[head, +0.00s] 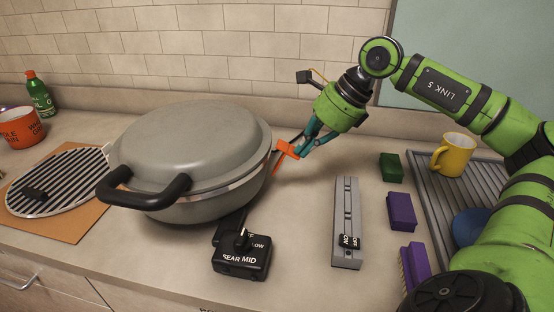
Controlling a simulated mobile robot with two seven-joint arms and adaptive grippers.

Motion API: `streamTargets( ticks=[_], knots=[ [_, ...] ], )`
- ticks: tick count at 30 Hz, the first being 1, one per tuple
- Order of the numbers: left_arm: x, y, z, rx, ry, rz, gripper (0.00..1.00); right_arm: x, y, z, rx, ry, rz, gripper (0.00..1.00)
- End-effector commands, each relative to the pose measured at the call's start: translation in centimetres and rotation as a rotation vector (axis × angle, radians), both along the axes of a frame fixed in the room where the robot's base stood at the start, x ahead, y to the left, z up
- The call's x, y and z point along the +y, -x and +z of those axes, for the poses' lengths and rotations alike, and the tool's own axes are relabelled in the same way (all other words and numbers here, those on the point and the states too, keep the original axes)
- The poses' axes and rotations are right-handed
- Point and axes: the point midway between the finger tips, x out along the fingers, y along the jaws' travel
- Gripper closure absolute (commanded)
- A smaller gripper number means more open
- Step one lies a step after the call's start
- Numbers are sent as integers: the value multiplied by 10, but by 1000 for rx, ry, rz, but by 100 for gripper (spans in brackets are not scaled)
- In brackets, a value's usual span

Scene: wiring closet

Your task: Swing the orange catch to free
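The orange catch (286,149) sits at the right side of a large grey lidded pan (196,150) on the counter. A thin orange part slants down from it toward the counter. My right gripper (299,145) has teal fingers and reaches down from the upper right. Its fingertips are at the catch's right end. I cannot tell whether they grip it, only touch it or stand just off it. The pan's lid is down, with a dark handle at the front left. My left gripper is not in view.
A black switch box (242,256) stands in front of the pan. A grey ON/OFF strip (346,215) lies to the right. Purple sponges (401,211), a green block (391,167) and a yellow mug (453,155) are further right. A striped grill plate (62,182) lies left.

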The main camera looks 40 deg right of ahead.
Motion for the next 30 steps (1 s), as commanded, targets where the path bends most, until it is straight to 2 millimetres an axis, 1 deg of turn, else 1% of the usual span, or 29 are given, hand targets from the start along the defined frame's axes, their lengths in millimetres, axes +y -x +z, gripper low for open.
streamTargets(
  ticks=[1,11,19,30],
  knots=[
    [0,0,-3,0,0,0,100,1,0,-4,2,-3,2,100],
    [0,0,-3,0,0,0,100,1,1,-3,3,-3,3,100],
    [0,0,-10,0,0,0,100,-1,3,-6,3,-4,3,100],
    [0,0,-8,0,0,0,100,-2,3,-2,2,-3,2,100]
  ],
)
